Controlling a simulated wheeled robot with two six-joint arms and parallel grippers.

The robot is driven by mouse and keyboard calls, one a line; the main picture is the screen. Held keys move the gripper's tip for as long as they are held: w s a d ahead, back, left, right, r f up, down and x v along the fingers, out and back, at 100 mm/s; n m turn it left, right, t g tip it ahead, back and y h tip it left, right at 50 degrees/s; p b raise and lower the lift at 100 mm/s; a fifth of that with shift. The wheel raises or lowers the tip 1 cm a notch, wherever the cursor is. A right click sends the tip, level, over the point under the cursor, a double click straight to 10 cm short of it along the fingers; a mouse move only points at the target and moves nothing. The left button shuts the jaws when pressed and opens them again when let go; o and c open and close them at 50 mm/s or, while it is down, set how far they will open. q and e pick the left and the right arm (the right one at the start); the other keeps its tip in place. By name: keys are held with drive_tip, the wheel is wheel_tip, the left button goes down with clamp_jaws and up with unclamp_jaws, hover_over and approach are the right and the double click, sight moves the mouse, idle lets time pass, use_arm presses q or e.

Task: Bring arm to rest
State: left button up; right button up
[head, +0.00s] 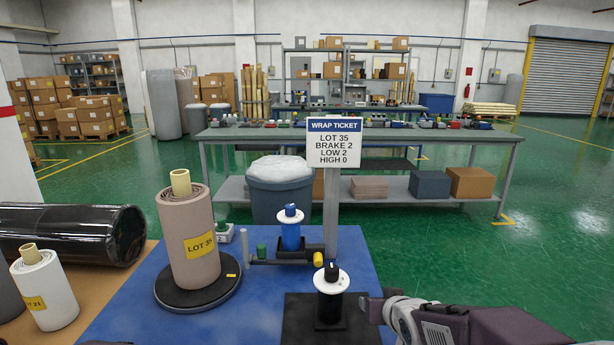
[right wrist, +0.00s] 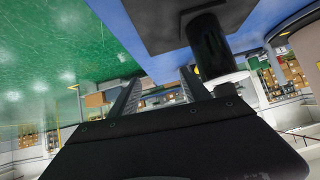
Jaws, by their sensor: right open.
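My right gripper (head: 372,308) comes in from the lower right in the head view, just right of a black post with a white dial and black knob (head: 331,281). Its two fingers are apart and empty in the right wrist view (right wrist: 160,90). The black post (right wrist: 208,45) shows there close beside the fingers, on a black base (right wrist: 160,20). Whether the gripper touches the post cannot be told. My left gripper is not in view. A tan wrapped roll labelled LOT 35 (head: 188,235) stands upright on a black turntable (head: 197,292).
A blue dial post (head: 291,230) and a wrap ticket sign (head: 334,145) reading brake 2, low 2, high 0 stand on the blue mat (head: 255,320). A white roll (head: 45,290) and a black wrapped roll (head: 75,235) are at left. Green floor is clear at right.

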drive_tip(key=s+f+g, duration=0.4)
drive_tip(key=s+f, duration=0.3)
drive_tip(key=s, duration=0.4)
drive_tip(key=s+f+g, duration=0.5)
drive_tip(key=s+f, duration=0.1)
drive_tip(key=s, duration=0.5)
wheel_tip(320, 180, up, 20)
drive_tip(key=p, duration=2)
drive_tip(key=shift+s+d+r, duration=0.15)
drive_tip(key=shift+s+d, duration=0.2)
drive_tip(key=shift+d, duration=0.05)
